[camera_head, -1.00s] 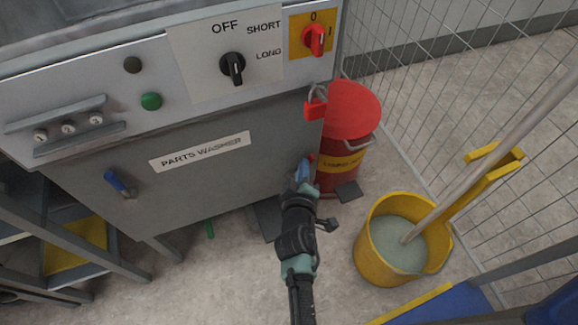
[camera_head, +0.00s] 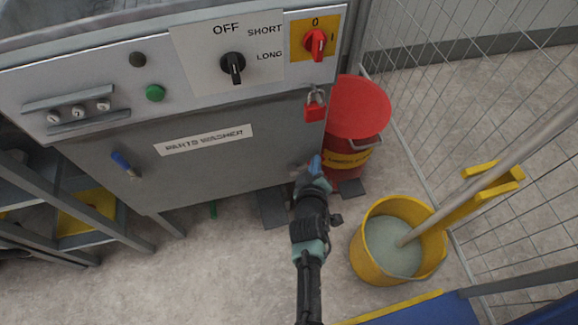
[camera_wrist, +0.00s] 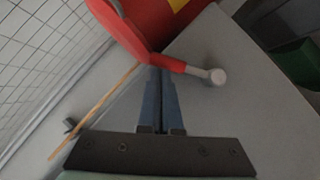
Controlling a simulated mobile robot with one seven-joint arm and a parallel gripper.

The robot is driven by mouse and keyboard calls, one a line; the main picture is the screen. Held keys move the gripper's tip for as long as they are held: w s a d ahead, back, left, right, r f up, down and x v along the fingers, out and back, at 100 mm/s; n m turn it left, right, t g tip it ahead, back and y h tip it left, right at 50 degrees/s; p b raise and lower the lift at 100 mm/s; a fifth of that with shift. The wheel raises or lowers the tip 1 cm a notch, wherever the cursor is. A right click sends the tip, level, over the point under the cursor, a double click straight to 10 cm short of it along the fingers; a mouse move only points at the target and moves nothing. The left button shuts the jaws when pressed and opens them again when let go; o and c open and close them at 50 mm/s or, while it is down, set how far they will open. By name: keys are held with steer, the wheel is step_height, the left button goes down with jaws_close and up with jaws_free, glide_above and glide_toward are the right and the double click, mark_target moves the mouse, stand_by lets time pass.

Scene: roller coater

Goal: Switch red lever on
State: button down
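The red lever (camera_head: 316,43) is a rotary switch on a yellow plate (camera_head: 299,22) at the upper right of the parts washer's front panel. The plate has 0 at the top and I at the right; the lever's handle stands roughly upright, in line with the 0. A red padlock (camera_head: 316,106) hangs below the plate. My gripper (camera_head: 314,164) is well below the lever, in front of the washer's lower right side and apart from the lever. In the wrist view its blue fingers (camera_wrist: 160,84) lie together with nothing seen between them. The lever is not recognisable in that view.
A red bin (camera_head: 358,106) stands right of the washer (camera_head: 190,175), close to my gripper. A yellow mop bucket (camera_head: 366,262) with a mop stands at the lower right. A wire mesh fence (camera_head: 480,90) bounds the right side. The air before the panel is clear.

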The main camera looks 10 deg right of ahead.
steer(key=shift+d+f, duration=0.4)
steer(key=shift+d, duration=0.05)
stand_by(0.5)
steer(key=shift+r, duration=0.5)
steer(key=s+a+r+p, duration=0.3)
steer(key=s+r+p, duration=0.4)
steer(key=s+r, duration=0.1)
steer(key=shift+s+p, duration=0.4)
steer(key=shift+s, duration=0.2)
